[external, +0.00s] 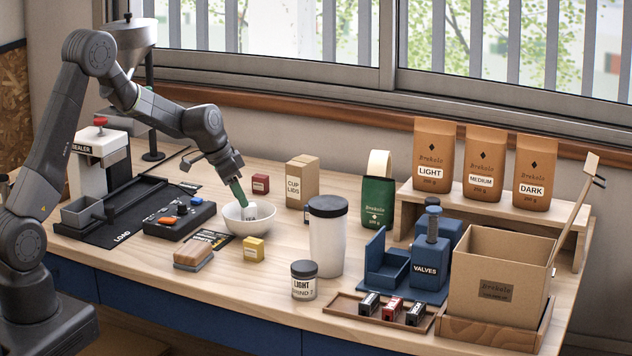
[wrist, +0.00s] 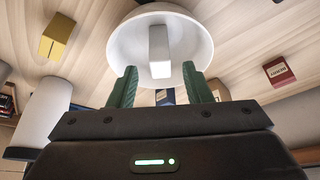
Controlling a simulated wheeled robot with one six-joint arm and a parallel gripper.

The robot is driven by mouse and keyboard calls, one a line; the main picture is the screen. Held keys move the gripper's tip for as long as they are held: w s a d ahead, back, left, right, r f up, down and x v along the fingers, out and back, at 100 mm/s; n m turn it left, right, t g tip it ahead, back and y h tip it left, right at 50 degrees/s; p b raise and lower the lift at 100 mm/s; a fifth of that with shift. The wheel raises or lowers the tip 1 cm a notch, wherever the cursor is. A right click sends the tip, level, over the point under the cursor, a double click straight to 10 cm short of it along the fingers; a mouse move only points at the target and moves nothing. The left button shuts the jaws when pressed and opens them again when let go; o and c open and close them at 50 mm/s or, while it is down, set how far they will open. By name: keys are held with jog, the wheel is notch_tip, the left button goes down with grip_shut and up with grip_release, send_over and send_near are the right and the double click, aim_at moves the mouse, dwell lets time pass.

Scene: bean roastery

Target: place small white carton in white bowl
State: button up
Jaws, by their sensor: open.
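The white bowl (external: 240,226) stands on the table left of the middle in the external view. It also fills the upper middle of the wrist view (wrist: 192,38). The small white carton (external: 251,211) is inside the bowl's rim, seen end-on in the wrist view (wrist: 159,52). My gripper (external: 241,200) points down into the bowl from above. In the wrist view my gripper (wrist: 160,84) has its two green fingers spread apart, with a gap on each side of the carton. Whether the carton rests on the bowl's bottom is hard to see.
A yellow box (external: 253,249) is close in front of the bowl. A tall white tumbler with a black lid (external: 327,240) stands to its right. A cup lids box (external: 302,182) and a small red box (external: 260,184) are behind.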

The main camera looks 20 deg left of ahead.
jog(key=shift+v, duration=2.6)
